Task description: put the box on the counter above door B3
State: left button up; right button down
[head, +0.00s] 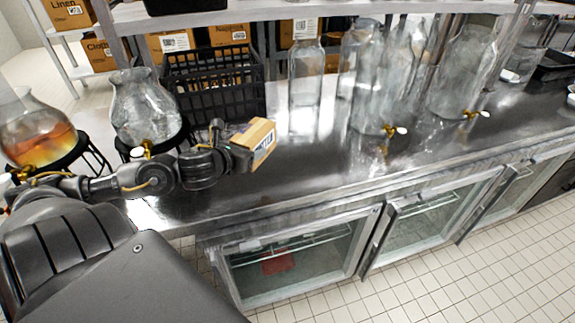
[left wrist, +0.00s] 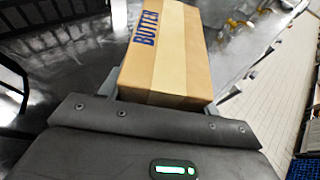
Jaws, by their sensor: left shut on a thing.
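My left gripper (head: 238,150) is shut on the box. In the left wrist view the box (left wrist: 165,60) fills the jaws and shows blue lettering that reads BUTTER. Below the counter front are several glass doors (head: 290,262); no door letters can be read. I cannot tell whether the box touches the counter. My right gripper is not in view.
A black crate (head: 212,85) stands behind the box. Glass jars with taps (head: 140,105) stand on black stands at the left. Tall glass bottles and dispensers (head: 305,80) line the back right. The front strip of counter right of the box is clear.

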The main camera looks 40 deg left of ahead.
aim_at(275, 143)
pick_arm(q)
jog(key=w+f, duration=0.1)
jog(key=w, duration=0.1)
jog(key=w+d+f+p, duration=0.1)
jog(key=w, duration=0.2)
jog(key=w+f+p, duration=0.1)
jog(key=w, duration=0.2)
jog(key=shift+d, duration=0.2)
jog(key=w+f, duration=0.3)
jog(key=w+f+p, duration=0.1)
jog(key=f, duration=0.1)
jog(key=shift+w+d+f, duration=0.1)
jog(key=shift+w+d, duration=0.2)
jog(key=shift+d, duration=0.1)
jog(key=shift+w+d+f, duration=0.1)
jog(key=shift+w+f, duration=0.3)
jog(key=shift+f, duration=0.2)
notch_tip(275, 143, down, 2)
jog(key=shift+f+p, duration=0.1)
jog(key=shift+p, duration=0.85)
jog(key=shift+f, duration=0.5)
